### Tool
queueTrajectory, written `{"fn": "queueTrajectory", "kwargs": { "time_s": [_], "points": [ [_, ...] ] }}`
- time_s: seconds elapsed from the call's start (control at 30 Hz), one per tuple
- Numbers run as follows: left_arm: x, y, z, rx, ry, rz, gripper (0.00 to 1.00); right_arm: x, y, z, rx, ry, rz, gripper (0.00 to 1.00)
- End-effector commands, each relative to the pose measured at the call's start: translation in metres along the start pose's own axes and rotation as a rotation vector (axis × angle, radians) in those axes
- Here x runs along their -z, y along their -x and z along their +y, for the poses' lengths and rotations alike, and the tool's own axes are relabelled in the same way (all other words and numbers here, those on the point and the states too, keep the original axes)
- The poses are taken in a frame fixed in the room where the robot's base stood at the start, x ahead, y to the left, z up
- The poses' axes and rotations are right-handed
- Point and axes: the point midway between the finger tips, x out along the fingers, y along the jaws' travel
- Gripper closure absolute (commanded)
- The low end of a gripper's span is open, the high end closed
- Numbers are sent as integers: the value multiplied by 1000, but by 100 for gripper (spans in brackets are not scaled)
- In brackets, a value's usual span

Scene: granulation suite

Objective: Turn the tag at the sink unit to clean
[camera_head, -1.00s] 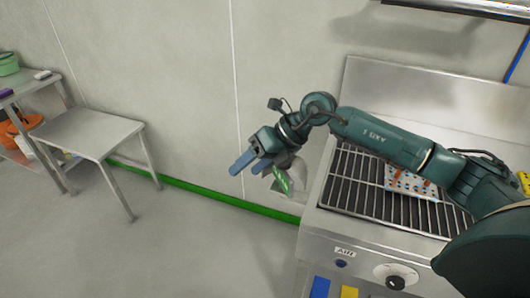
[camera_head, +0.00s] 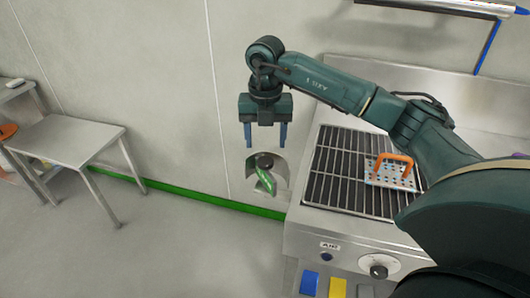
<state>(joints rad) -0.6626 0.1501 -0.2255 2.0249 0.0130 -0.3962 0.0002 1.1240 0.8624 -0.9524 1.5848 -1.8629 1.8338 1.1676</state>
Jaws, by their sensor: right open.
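In the picture the fingertips lie just above the plate, one on each side of the knob; I cannot tell the gap in depth. My left gripper is not in view.
A perforated plate with an orange handle (camera_head: 388,161) rests on the unit's dark grate (camera_head: 345,190). A control knob (camera_head: 379,271) and blue and yellow tabs are on its front. A steel table (camera_head: 70,145) stands at the left; the floor between is clear.

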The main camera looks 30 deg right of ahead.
Motion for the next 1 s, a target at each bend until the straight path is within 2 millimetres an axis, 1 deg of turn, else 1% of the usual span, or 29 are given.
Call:
{"fn": "queueTrajectory", "kwargs": {
  "time_s": [0.03,0.1,0.2,0.3,0.43,0.7,1.0],
  "points": [
    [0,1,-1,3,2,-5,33,1,-10,-1,3,0,4,41],
    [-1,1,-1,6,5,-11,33,1,-23,-1,3,0,3,41],
    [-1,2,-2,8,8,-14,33,0,-38,0,1,1,3,41],
    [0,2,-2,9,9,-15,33,0,-48,0,0,1,1,41],
    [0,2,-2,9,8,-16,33,0,-54,0,0,2,1,41],
    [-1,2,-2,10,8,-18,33,0,-56,0,-1,2,0,41],
    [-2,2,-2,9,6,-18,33,0,-55,0,-1,2,0,65]
  ]
}}
